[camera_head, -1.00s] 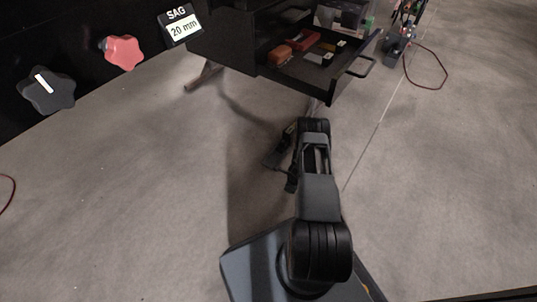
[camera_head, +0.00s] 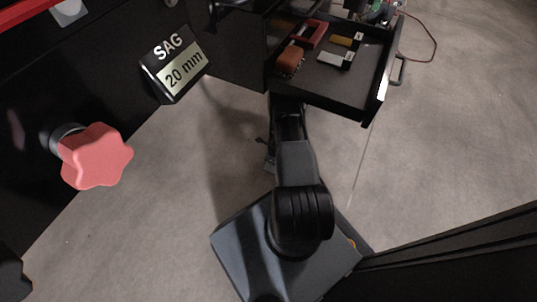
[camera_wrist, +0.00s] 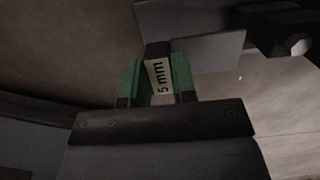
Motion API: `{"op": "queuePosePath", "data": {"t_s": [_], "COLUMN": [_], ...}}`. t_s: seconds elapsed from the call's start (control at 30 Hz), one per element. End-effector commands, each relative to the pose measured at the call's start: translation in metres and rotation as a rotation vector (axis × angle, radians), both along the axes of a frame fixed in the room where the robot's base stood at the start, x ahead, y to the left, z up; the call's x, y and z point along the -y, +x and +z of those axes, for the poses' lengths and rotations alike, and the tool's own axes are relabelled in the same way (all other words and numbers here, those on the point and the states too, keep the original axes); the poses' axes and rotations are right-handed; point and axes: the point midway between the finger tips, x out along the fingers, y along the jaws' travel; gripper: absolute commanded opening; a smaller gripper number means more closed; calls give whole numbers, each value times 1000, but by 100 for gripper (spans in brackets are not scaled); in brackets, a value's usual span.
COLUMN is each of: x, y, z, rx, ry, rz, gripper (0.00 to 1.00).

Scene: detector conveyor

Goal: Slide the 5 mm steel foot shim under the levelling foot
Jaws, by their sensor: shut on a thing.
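In the wrist view the shim (camera_wrist: 158,72), marked "5 mm", stands between the green-padded fingers of my gripper (camera_wrist: 156,84). The gripper is shut on it. The shim's far end is dark and lies beside a grey plate (camera_wrist: 208,52); I cannot tell whether they touch. A dark part with a bright round end (camera_wrist: 298,44) is at the upper right; I cannot tell whether it belongs to the levelling foot. No levelling foot can be made out clearly in either view. In the head view my arm hides most of the gripper.
An open drawer (camera_head: 340,98) with red, yellow and white items juts out beyond my arm. A dark panel at left carries a red star knob (camera_head: 97,157) and a "SAG 20 mm" sign (camera_head: 175,62). Bare floor (camera_head: 180,165) lies left of my arm. A dark structure (camera_head: 450,255) edges the lower right.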

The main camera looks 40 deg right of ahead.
Motion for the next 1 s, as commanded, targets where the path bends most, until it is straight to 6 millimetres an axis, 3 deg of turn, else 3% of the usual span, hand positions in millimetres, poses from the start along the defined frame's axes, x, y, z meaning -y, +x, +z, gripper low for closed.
{"op": "queuePosePath", "data": {"t_s": [0.57, 1.0], "x": [0, -1], "y": [2, 2], "z": [-1, -37], "rx": [2, 1], "ry": [-1, -1], "rz": [0, 1], "gripper": [0, 0]}}
